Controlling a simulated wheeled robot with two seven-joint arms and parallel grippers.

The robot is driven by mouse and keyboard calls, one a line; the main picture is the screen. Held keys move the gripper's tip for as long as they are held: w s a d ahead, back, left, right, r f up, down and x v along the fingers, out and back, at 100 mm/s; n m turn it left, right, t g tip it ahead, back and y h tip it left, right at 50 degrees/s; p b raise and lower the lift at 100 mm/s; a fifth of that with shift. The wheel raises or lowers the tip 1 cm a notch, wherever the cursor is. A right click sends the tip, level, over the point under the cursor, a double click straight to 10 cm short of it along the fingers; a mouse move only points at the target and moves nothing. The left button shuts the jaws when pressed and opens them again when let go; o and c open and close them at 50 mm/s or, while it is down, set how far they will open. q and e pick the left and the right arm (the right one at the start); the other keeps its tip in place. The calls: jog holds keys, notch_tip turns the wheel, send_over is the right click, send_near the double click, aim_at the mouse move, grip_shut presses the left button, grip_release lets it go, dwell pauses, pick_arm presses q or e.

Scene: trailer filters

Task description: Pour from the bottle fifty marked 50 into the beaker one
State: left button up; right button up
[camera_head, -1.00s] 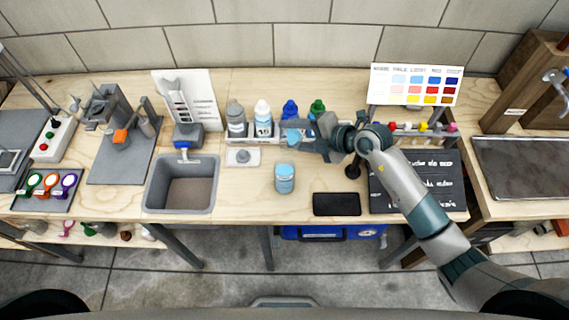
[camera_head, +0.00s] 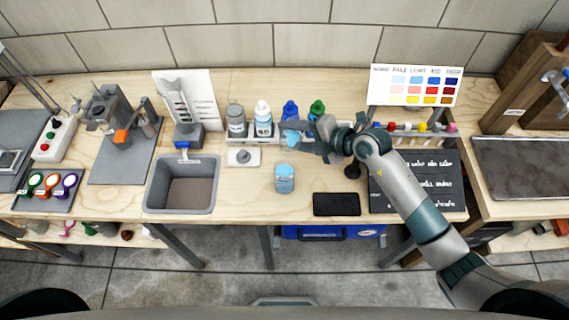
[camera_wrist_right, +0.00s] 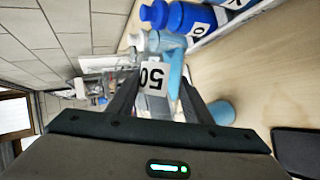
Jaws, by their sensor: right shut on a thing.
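My right gripper (camera_head: 304,138) is shut on a bottle marked 50 (camera_wrist_right: 153,77), with its label between the fingers in the right wrist view. In the head view the light blue end of this bottle (camera_head: 291,137) shows at the fingertips, in front of the bottle row. Its mouth and exact tilt cannot be made out. A small beaker with light blue contents (camera_head: 284,179) stands on the table in front of and below the gripper, apart from it. It also shows right of the fingers in the right wrist view (camera_wrist_right: 222,112). My left gripper is not in view.
Several bottles stand in a rack (camera_head: 240,138) behind the gripper, including dark blue (camera_head: 290,111) and green (camera_head: 317,110) ones. A grey sink (camera_head: 180,208) is at left of the beaker, a black pad (camera_head: 336,204) at right. A small grey plate (camera_head: 242,156) lies behind.

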jog(key=shift+s+a+r+n+p, duration=0.1)
jog(key=shift+s+r+n+p, duration=0.2)
jog(key=shift+r, duration=0.05)
dwell(1.0)
jog(key=shift+r+n+t+p, duration=0.3)
jog(key=shift+r+n+t, duration=0.2)
jog(key=shift+t, duration=0.3)
dwell(1.6)
jog(key=shift+s+r+n+t, duration=0.15)
jog(key=shift+r+n+t, duration=0.15)
jog(key=shift+t, duration=0.1)
dwell(1.2)
jog(key=shift+f, duration=0.1)
jog(key=f+m+g+b, duration=0.1)
jog(key=w+f+m+g+b, duration=0.1)
jog(key=shift+w+f+g, duration=0.1)
jog(key=shift+f+g, duration=0.2)
jog(key=shift+f, duration=0.1)
jog(key=shift+w+m+g, duration=0.15)
jog(key=shift+m+g, duration=0.15)
jog(key=shift+r, duration=0.1)
jog(key=shift+s+r, duration=0.1)
jog(key=shift+s, duration=0.1)
jog(key=shift+w, duration=0.1)
